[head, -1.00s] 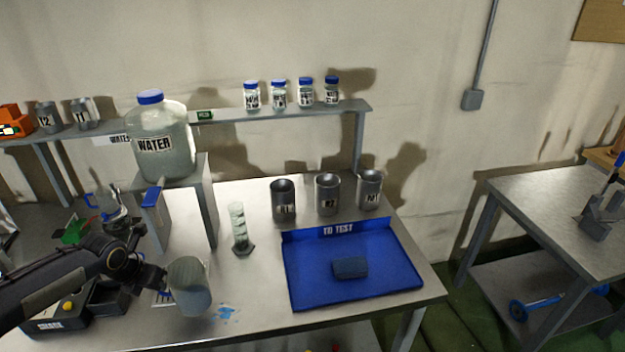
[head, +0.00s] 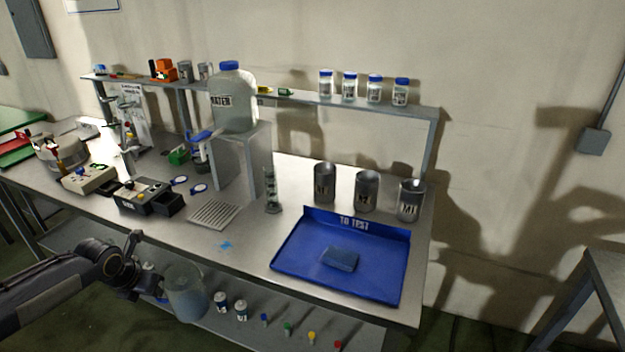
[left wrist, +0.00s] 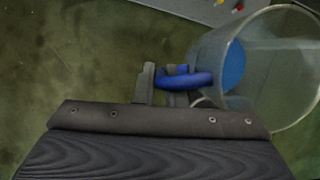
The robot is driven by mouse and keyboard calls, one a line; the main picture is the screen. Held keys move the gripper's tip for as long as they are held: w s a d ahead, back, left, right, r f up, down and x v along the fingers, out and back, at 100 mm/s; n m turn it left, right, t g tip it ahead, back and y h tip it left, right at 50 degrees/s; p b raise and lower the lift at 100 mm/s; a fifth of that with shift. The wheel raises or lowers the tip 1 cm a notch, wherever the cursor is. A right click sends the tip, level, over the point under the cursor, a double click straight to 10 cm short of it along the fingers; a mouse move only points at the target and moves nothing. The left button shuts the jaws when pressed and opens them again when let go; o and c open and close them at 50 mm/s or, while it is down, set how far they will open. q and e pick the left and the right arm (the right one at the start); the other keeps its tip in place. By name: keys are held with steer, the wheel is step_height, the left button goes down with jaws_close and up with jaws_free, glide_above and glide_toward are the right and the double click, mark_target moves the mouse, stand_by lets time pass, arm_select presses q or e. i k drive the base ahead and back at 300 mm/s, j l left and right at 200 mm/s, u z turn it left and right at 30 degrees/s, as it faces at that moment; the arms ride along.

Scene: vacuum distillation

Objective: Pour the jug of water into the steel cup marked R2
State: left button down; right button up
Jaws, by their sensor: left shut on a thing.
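My left gripper (head: 150,292) is shut on the blue handle of a clear jug (head: 187,290) with bluish water low in it. The jug is held roughly upright in front of the table's front edge, over the lower shelf. In the left wrist view the fingers (left wrist: 172,85) close around the blue handle, and the jug (left wrist: 275,65) is at the right. Three steel cups stand in a row behind the blue tray. The middle cup (head: 367,191) seems marked R2, though its label is small. The right cup (head: 411,200) seems marked M1. My right gripper is not in view.
The blue TO TEST tray (head: 289,262) holds a dark blue cloth (head: 339,259). A graduated cylinder (head: 271,190) stands left of the cups. A large WATER bottle (head: 233,97) stands on a metal stand (head: 243,165). A slotted drain plate (head: 214,214) lies on the table.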

mark_target(366, 185)
steer(key=i+l+u, duration=0.15)
steer(key=l, duration=0.4)
steer(key=l+u, duration=0.15)
steer(key=l, duration=0.45)
steer(key=i+l, duration=0.2)
steer(key=l, duration=0.15)
steer(key=i+l+u, duration=0.1)
steer(key=i+l, duration=0.35)
steer(key=l, duration=0.2)
steer(key=i+l+u, duration=0.1)
steer(key=l, duration=0.25)
steer(key=i+l, duration=0.25)
steer(key=l, duration=0.15)
steer(key=i+l+u, duration=0.7)
steer(key=l, duration=0.15)
